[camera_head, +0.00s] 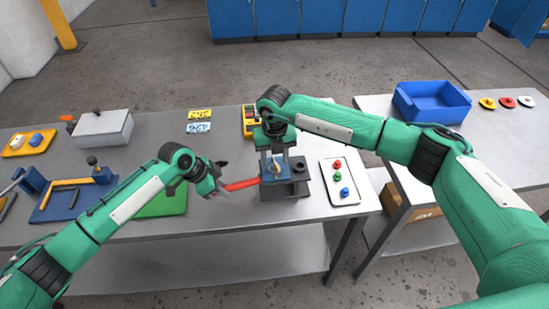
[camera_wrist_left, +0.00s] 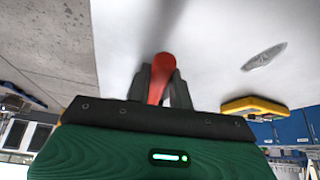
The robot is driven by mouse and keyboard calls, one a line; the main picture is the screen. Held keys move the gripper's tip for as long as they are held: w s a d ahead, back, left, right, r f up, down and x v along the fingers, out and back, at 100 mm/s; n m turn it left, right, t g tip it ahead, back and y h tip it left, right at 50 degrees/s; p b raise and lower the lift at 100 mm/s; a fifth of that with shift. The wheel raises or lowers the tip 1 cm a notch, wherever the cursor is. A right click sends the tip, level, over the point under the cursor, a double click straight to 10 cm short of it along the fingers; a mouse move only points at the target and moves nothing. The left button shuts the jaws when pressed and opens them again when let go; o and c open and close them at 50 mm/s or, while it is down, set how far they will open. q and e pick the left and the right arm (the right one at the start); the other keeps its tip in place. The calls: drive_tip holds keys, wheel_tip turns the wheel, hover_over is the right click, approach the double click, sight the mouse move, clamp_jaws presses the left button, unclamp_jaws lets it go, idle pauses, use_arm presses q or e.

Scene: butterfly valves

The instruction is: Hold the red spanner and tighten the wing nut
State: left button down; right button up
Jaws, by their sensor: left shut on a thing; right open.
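The red spanner (camera_head: 241,184) reaches from my left gripper to the dark valve fixture (camera_head: 285,188) on the table. My left gripper (camera_head: 221,186) is shut on the spanner's left end. In the left wrist view the red handle (camera_wrist_left: 161,75) sits between the dark fingers (camera_wrist_left: 160,88). My right gripper (camera_head: 274,156) is open and points down over the fixture. A small pale brass piece, seemingly the wing nut (camera_head: 273,172), shows between or just below its fingers. I cannot tell whether the fingers touch it. The spanner's far end is hidden at the fixture.
A white tray with red, green and blue knobs (camera_head: 340,181) lies right of the fixture. A yellow device (camera_head: 249,120) stands behind it. A green mat (camera_head: 160,202) and blue tool holder (camera_head: 72,197) lie left. A blue bin (camera_head: 432,103) is on the right table.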

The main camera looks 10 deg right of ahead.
sight(275, 163)
wheel_tip(275, 163, up, 11)
drive_tip(key=shift+r, duration=0.2)
drive_tip(key=shift+o, duration=0.2)
drive_tip(key=shift+n, duration=0.6)
wheel_tip(275, 163, down, 13)
drive_tip(key=shift+s+r, duration=0.1)
